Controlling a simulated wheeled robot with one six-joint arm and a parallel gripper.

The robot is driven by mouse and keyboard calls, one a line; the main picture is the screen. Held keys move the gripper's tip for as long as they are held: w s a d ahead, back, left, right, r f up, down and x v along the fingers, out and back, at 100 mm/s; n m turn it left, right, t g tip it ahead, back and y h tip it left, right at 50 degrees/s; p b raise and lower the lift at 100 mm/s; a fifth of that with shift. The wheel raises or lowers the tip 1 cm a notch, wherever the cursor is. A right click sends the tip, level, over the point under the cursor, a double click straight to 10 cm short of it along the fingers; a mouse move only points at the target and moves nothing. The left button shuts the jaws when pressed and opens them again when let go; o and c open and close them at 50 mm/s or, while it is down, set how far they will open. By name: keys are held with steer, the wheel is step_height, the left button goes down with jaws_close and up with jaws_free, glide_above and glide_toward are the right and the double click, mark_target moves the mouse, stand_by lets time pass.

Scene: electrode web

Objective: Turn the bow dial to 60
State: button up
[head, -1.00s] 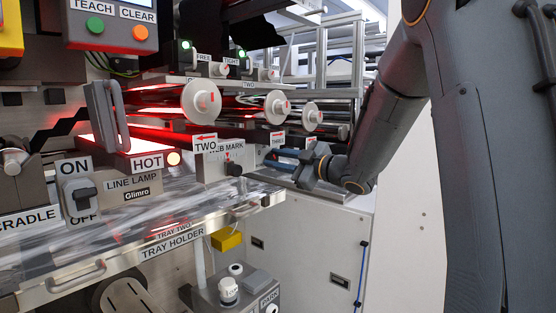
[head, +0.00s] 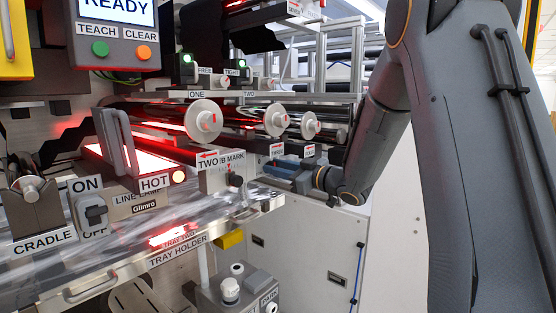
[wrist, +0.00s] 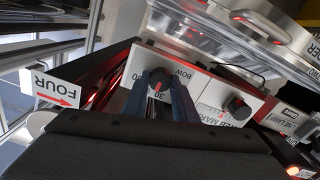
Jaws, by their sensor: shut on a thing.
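The bow dial (wrist: 160,84) is a small dark knob on a white plate marked BOW, with numbers including 30 around it, in the wrist view. My gripper (wrist: 162,92) has its two blue fingers on either side of the dial, shut on it. The fingers hide part of the dial and plate, and I cannot tell the exact value its pointer shows. In the head view my gripper (head: 284,172) reaches in at the right end of the machine front, and the bow dial is hidden there.
A second black knob (wrist: 238,107), on the WEB MARK plate, sits close beside the bow dial. A FOUR sign (wrist: 55,88) sticks out on the other side.

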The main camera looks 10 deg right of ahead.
steer(key=shift+d+r+m+p, duration=0.1)
steer(key=shift+r+m+p, duration=0.05)
steer(key=shift+m+p, duration=1.6)
steer(key=shift+w+m, duration=0.1)
steer(key=shift+m, duration=0.15)
steer(key=o, duration=1)
steer(key=shift+o, duration=0.2)
steer(key=b+v, duration=0.2)
steer(key=v, duration=0.6)
steer(key=shift+b, duration=0.35)
